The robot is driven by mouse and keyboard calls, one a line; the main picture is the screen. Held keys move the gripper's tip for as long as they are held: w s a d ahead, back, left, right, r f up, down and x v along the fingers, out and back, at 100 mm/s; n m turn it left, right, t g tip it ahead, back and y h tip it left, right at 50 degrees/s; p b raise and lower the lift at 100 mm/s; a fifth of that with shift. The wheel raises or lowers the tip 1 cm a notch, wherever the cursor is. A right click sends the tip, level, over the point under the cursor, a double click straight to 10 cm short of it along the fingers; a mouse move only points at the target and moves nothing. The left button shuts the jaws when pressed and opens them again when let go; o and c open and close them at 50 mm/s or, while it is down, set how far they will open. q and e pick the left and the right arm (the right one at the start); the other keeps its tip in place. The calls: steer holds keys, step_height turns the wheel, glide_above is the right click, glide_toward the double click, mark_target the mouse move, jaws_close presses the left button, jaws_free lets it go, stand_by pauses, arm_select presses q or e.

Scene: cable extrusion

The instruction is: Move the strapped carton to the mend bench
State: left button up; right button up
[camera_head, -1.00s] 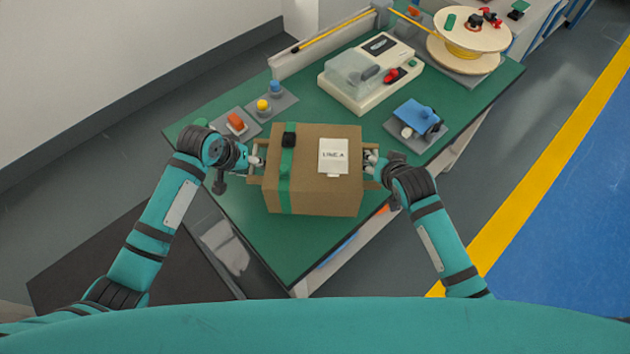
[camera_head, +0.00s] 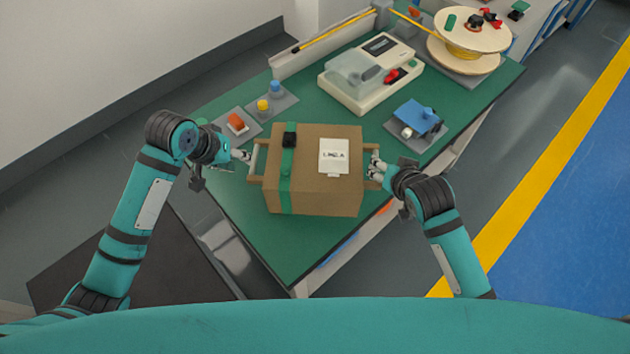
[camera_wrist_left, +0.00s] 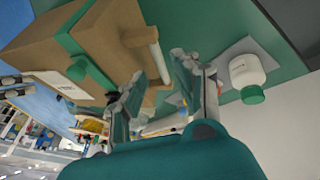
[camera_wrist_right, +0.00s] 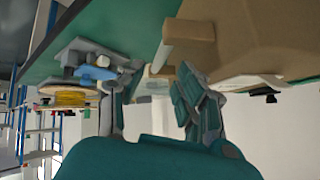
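The strapped carton (camera_head: 318,185) is a brown box with a green strap (camera_head: 288,165), a black buckle and a white label. It sits on the green bench top (camera_head: 225,225), with a handle on each side. My left gripper (camera_head: 246,156) is open, just left of the left handle (camera_head: 257,160) and apart from it; the left wrist view shows this handle (camera_wrist_left: 158,60) beyond the spread fingers. My right gripper (camera_head: 377,170) is beside the right handle; in the right wrist view its fingers (camera_wrist_right: 150,95) are spread, with the handle (camera_wrist_right: 163,45) beyond them. Nothing is between either pair of fingers.
Behind the carton stand a cream machine with a clear lid (camera_head: 368,75) and a cable spool (camera_head: 468,45). A blue device (camera_head: 417,117) is at right. Button blocks (camera_head: 238,122) are at back left. A white bottle with a green cap (camera_wrist_left: 247,72) shows in the left wrist view.

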steer(key=v, duration=0.5)
steer(key=shift+s+d+r, duration=0.15)
steer(key=shift+s+r, duration=0.1)
steer(key=shift+s, duration=0.05)
